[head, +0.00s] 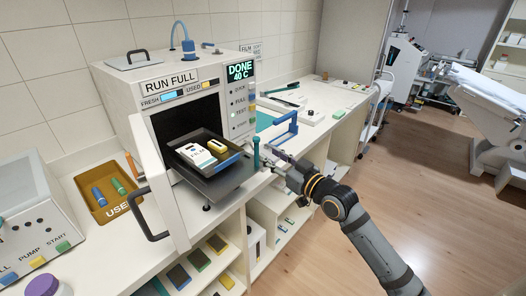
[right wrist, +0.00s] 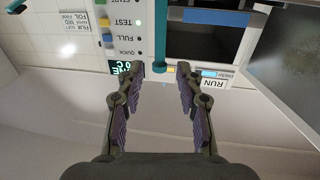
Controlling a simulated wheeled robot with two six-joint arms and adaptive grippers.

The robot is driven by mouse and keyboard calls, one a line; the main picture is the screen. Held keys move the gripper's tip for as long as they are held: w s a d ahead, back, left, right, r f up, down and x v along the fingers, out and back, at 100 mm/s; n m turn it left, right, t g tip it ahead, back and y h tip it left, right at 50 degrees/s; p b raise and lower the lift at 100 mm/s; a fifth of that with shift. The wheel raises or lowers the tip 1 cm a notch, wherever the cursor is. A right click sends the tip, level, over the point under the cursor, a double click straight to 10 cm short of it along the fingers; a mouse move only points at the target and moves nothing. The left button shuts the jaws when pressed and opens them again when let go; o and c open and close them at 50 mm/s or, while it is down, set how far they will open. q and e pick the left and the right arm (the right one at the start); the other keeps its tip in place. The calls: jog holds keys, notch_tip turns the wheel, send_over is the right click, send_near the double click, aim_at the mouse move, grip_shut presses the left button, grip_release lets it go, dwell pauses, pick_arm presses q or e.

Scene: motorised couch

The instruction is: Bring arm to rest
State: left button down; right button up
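My right gripper (head: 279,164) is in front of the steriliser's right front side, close to the pulled-out tray (head: 232,178) and its upright teal handle (head: 256,152). In the right wrist view the two fingers of the gripper (right wrist: 159,76) are apart with nothing held between them. A teal bar (right wrist: 158,45) shows beyond the fingertips there. My right arm comes in from the lower right of the head view. My left gripper is not in view.
The white steriliser (head: 118,88) reads DONE 40 C. Its door (head: 158,178) is open, and a white pack (head: 196,154) and a yellow one lie on the tray. A blue-handled frame (head: 284,130) stands on the counter to the right. The wooden floor (head: 440,190) at right is clear.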

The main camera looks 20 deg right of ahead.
jog(key=shift+s, duration=0.35)
jog(key=d+f+m+g+h, duration=0.15)
jog(key=d+f, duration=0.25)
jog(key=f, duration=0.5)
jog(key=d+f+m+g+h, duration=0.1)
jog(key=d+f+h, duration=0.15)
jog(key=f, duration=0.75)
jog(key=d+f+m+g+h, duration=0.15)
jog(key=d+f, duration=0.25)
jog(key=f, duration=0.5)
jog(key=s+d+f+g+h, duration=0.1)
jog(key=s+f+g, duration=0.1)
jog(key=s+f, duration=0.6)
jog(key=s+d+f+g+h, duration=0.15)
jog(key=s+f, duration=0.25)
jog(key=f, duration=0.7)
jog(key=s+a+f+g, duration=0.2)
jog(key=s+f, duration=0.5)
jog(key=s, duration=0.5)
jog(key=s+a+f+g, duration=0.2)
jog(key=s+f, duration=0.5)
jog(key=s, duration=0.5)
jog(key=s+a+f+g, duration=0.3)
jog(key=s+f, duration=0.4)
jog(key=s, duration=0.5)
jog(key=shift+s+f+g+y, duration=0.3)
jog(key=shift+s+g+y, duration=0.1)
jog(key=shift+g, duration=0.15)
